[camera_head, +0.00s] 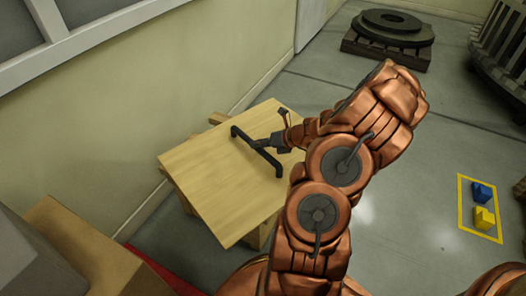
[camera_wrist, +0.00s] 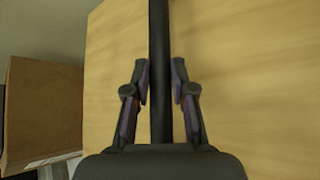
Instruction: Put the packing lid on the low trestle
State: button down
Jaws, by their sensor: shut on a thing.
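The packing lid (camera_head: 215,185) is a pale wooden panel with a dark bar handle (camera_head: 250,148) across its top. It lies roughly flat over the low trestle (camera_head: 218,118), whose wooden parts show at the lid's back and front edges. I cannot tell whether the lid touches the trestle or hangs just above it. My gripper (camera_head: 282,140) is shut on the handle. In the wrist view my fingers (camera_wrist: 160,85) stand on either side of the dark bar, with the panel (camera_wrist: 235,70) beneath. The lid hides most of the trestle.
A cardboard box (camera_head: 85,245) stands at the lower left, and it also shows in the wrist view (camera_wrist: 40,110). A wall runs along the left. A pallet with dark discs (camera_head: 390,30) is at the back. Blue and yellow blocks (camera_head: 483,205) lie in a yellow floor outline at right.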

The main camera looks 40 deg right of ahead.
jog(key=b, duration=0.3)
send_over(238, 137)
jog(key=s, duration=0.2)
jog(key=shift+w+d+f, duration=0.15)
jog(key=shift+d+f, duration=0.3)
jog(key=shift+f, duration=0.05)
notch_tip(238, 137, down, 3)
jog(key=shift+f+b, duration=0.2)
jog(key=shift+b, duration=0.9)
jog(key=c, duration=1)
grip_release()
jog(key=shift+s, duration=0.2)
